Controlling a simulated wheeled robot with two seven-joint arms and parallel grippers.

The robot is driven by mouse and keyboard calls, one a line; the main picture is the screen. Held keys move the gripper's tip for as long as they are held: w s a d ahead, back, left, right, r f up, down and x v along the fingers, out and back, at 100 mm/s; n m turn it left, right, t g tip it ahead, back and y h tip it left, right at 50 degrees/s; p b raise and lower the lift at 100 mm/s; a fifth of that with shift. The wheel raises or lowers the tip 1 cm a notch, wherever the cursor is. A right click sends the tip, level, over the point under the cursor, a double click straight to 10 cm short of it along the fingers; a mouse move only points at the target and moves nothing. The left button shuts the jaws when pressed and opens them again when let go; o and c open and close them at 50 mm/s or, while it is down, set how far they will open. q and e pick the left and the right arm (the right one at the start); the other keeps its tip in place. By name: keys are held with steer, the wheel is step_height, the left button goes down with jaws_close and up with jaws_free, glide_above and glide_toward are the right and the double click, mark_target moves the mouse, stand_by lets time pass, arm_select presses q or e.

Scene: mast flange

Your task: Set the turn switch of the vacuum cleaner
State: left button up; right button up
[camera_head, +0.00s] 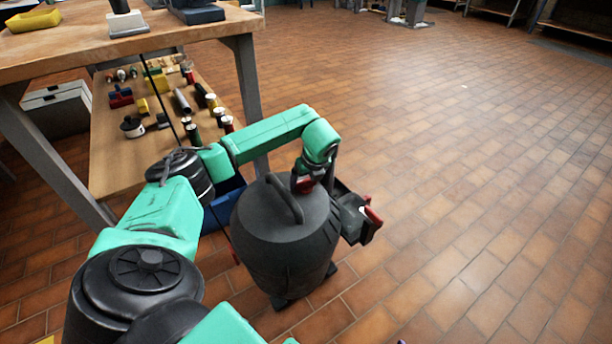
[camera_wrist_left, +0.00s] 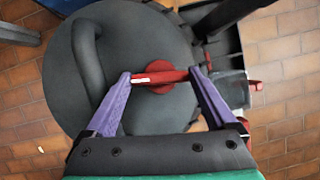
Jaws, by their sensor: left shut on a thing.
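The vacuum cleaner (camera_head: 285,240) is a dark grey drum with a domed lid and a curved handle (camera_head: 284,198); it stands on the tiled floor. Its red turn switch (camera_wrist_left: 160,77), a bar with a white mark on a round base, sits on the lid beside the handle. In the left wrist view my left gripper (camera_wrist_left: 160,78) has its two purple fingers at the two ends of the bar, shut on it. In the head view the left gripper (camera_head: 304,184) is mostly hidden behind its wrist, with a bit of red showing under it.
A wooden workbench (camera_head: 110,45) stands at the left, its lower shelf (camera_head: 112,165) holding several small tools and cans. A dark attachment with red parts (camera_head: 358,218) is at the vacuum's right side. The tiled floor to the right is clear.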

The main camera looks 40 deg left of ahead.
arm_select(q)
steer(key=shift+n+g, duration=0.3)
steer(key=shift+n, duration=0.6)
arm_select(e)
steer(key=shift+w+d+r+g, duration=0.1)
steer(key=shift+d+r+g, duration=0.15)
steer(key=shift+d+g, duration=0.2)
steer(key=shift+d, duration=0.1)
arm_select(q)
steer(key=o, duration=1.1)
steer(key=shift+c, duration=0.2)
steer(key=shift+p, duration=0.3)
